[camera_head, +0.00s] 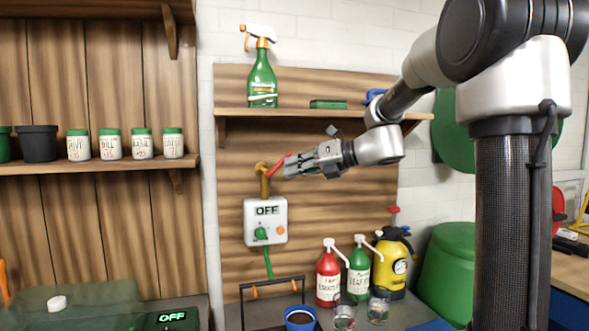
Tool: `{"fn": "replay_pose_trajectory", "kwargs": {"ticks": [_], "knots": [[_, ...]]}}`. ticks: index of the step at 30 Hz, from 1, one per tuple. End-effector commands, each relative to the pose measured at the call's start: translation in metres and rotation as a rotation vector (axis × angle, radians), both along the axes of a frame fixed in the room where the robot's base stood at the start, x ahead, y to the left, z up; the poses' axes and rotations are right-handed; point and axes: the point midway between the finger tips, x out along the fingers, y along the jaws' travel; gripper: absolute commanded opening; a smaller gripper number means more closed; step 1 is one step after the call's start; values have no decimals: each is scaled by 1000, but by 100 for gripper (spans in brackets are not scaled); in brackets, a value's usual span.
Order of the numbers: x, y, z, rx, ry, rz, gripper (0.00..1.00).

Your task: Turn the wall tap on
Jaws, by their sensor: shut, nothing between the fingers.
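The wall tap (264,180) is a brass fitting on the wooden back panel. Its red lever handle (280,163) slants up to the right from the tap body. My gripper (290,167) is shut and empty, with its fingertips pointing left right at the lever. I cannot tell whether the fingertips touch the lever or are just in front of it. The gripper hides part of the panel and perhaps the end of the lever. No water stream shows at the tap.
A control box (265,221) reading OFF is below the tap. A shelf (290,116) above holds a green spray bottle (262,80). Red (328,276) and green (358,270) pump bottles and a yellow sprayer (393,262) stand on the bench. Jars line the left shelf.

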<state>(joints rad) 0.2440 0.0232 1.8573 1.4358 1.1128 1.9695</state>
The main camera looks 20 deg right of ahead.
Motion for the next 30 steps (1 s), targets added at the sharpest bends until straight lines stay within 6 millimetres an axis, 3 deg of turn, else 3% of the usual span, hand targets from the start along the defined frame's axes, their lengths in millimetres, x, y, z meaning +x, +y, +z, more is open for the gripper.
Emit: {"fn": "replay_pose_trajectory", "kwargs": {"ticks": [20, 30], "knots": [[0, 4, 8, -120, -2, 0, 0], [0, 14, 19, -311, -6, 3, 0]]}}
